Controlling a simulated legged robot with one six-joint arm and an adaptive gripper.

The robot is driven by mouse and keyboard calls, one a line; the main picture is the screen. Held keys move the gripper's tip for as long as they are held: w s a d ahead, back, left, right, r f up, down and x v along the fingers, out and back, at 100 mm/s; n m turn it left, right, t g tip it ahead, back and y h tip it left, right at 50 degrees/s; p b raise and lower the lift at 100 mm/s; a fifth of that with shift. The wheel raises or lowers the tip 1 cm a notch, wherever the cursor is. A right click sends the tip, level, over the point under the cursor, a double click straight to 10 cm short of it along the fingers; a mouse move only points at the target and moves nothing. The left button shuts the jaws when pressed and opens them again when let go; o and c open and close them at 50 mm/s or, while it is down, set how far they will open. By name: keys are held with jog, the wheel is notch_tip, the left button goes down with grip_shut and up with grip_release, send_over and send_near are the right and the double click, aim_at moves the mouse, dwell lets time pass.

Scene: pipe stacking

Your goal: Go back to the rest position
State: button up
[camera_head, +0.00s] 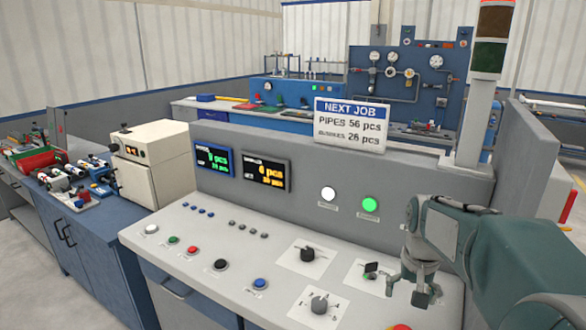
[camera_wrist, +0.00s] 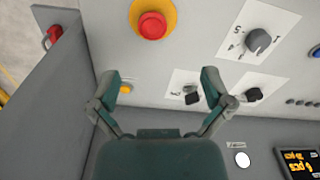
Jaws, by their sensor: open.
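My gripper (camera_head: 412,288) hangs over the right part of the grey control panel (camera_head: 200,262) in the head view, fingers pointing down. In the wrist view my gripper (camera_wrist: 160,82) has its two fingers spread wide with nothing between them. A black rotary switch (camera_wrist: 193,98) on a white plate lies close to one fingertip. The fingers look apart from the panel, though the exact gap is hard to tell.
A red button on a yellow base (camera_wrist: 152,25) and a numbered dial (camera_wrist: 258,40) are on the panel. A signal tower (camera_head: 487,90) rises behind my arm. The "NEXT JOB" sign (camera_head: 350,125) tops the console. A grey side wall (camera_wrist: 65,90) borders the panel.

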jog(key=s+a+r+n+t, duration=0.1)
jog(key=s+a+n+t, duration=0.1)
jog(key=s+a, duration=0.3)
jog(key=s+a+r+n+t, duration=0.2)
jog(key=s+a, duration=0.4)
jog(key=s, duration=0.6)
jog(key=shift+s+r+t, duration=0.25)
jog(key=shift+s+t, duration=0.15)
jog(key=shift+t, duration=0.1)
